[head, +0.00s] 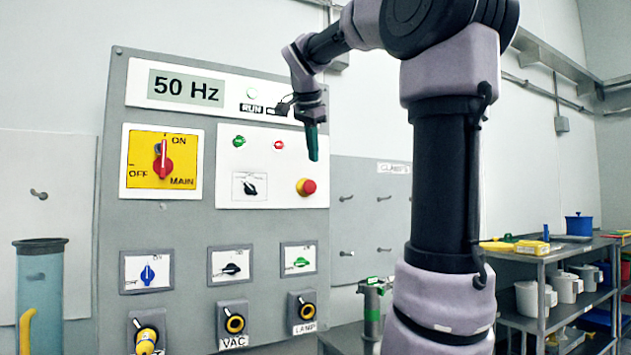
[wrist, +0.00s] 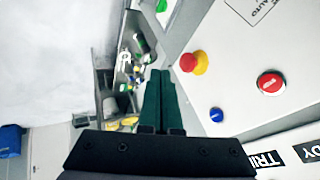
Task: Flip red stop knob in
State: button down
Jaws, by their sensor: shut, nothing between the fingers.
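The small red stop knob (head: 279,144) sits on the white upper-right plate of the control panel, right of a green knob (head: 239,141). The wrist view shows the red knob (wrist: 270,83) as a round dial with a white mark, right of my fingers. My gripper (head: 313,158) points down in front of the panel, to the right of the red knob in the head view and apart from it. In the wrist view, the green fingers of my gripper (wrist: 159,74) are closed together with nothing between them.
A red mushroom button on a yellow base (head: 306,187) sits below my fingertips in the head view. A yellow main switch (head: 162,165) is at left. Blue, black and green knobs line the lower panel. A shelf (head: 540,255) with containers stands at right.

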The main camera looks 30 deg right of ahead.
aim_at(309, 187)
jog(key=shift+w+d+r+m, duration=0.5)
jog(key=shift+r+m, duration=0.1)
jog(key=shift+r, duration=0.15)
jog(key=w+d+f, duration=0.3)
jog(key=w+f, duration=0.5)
jog(key=shift+w+d, duration=0.2)
jog(key=shift+w, duration=0.15)
